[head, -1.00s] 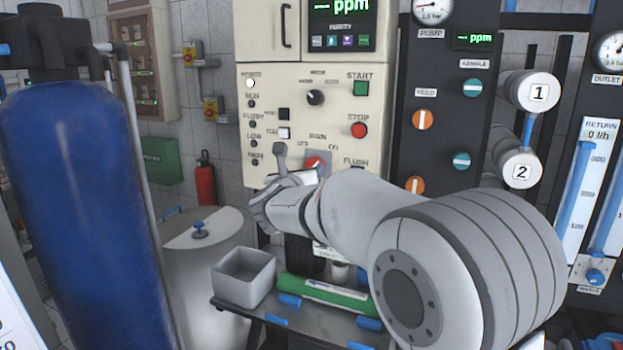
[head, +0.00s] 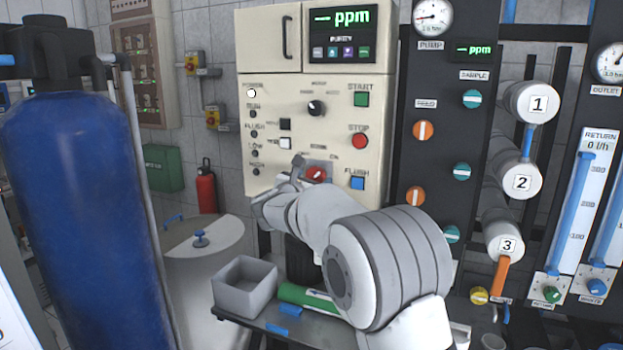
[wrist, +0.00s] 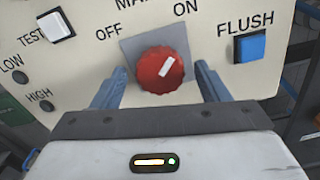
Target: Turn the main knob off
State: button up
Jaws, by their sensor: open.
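The red main knob (wrist: 161,70) sits on a grey square plate on the cream control panel, with OFF at its upper left and ON at its upper right. Its white pointer mark tilts up and right, toward ON. My gripper (wrist: 158,76) is open, with one blue finger at the lower left of the knob and one at the lower right. I cannot tell whether either finger touches it. In the head view the knob (head: 316,174) shows just right of a raised grey finger, and my arm hides most of the gripper.
The blue FLUSH button (wrist: 249,46) is close to the right finger, and the white TEST button (wrist: 56,25) is at the upper left. The red STOP button (head: 360,141) is above. A grey bin (head: 245,286) and a green cylinder (head: 300,295) lie below the arm.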

jog(key=c, duration=1)
jog(key=shift+n, duration=0.4)
jog(key=n+b, duration=0.1)
jog(key=n, duration=0.2)
jog(key=shift+n, duration=0.4)
jog(key=n, duration=0.4)
jog(key=shift+r+p, duration=0.15)
jog(key=shift+p, duration=0.15)
jog(key=n+p, duration=0.1)
jog(key=n, duration=0.4)
jog(key=shift+a+p, duration=0.1)
jog(key=shift+p, duration=0.25)
jog(key=n+p, duration=0.2)
jog(key=n, duration=0.2)
jog(key=shift+n, duration=0.3)
